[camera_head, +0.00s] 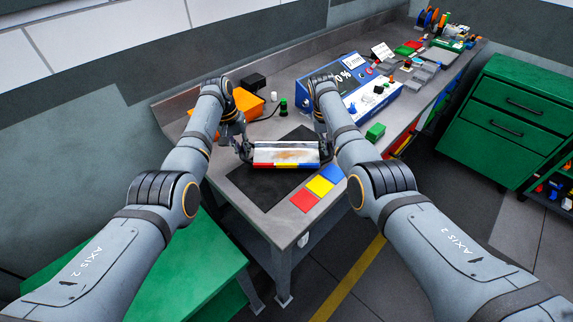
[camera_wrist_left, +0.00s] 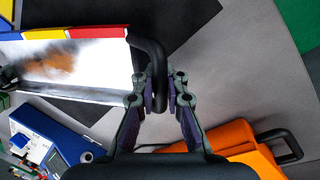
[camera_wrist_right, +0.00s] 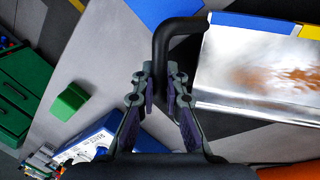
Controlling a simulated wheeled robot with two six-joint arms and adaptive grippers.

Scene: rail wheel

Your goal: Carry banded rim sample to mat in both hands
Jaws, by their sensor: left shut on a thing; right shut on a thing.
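The banded rim sample (camera_head: 287,155) is a silvery, rust-stained piece with red, yellow and blue bands along its near edge and a black handle at each end. It is roughly level over the black mat (camera_head: 256,190); I cannot tell whether it touches it. My left gripper (camera_head: 243,150) is shut on the left handle (camera_wrist_left: 150,60), beside the red band. My right gripper (camera_head: 324,145) is shut on the right handle (camera_wrist_right: 172,35), beside the blue band. The sample hides part of the mat.
Red (camera_head: 305,201), yellow (camera_head: 320,186) and blue (camera_head: 332,173) squares lie right of the mat. A green block (camera_head: 376,131) and a blue panel box (camera_head: 352,88) stand beyond. An orange case (camera_head: 249,104) sits behind my left gripper. A green cabinet (camera_head: 515,120) stands right.

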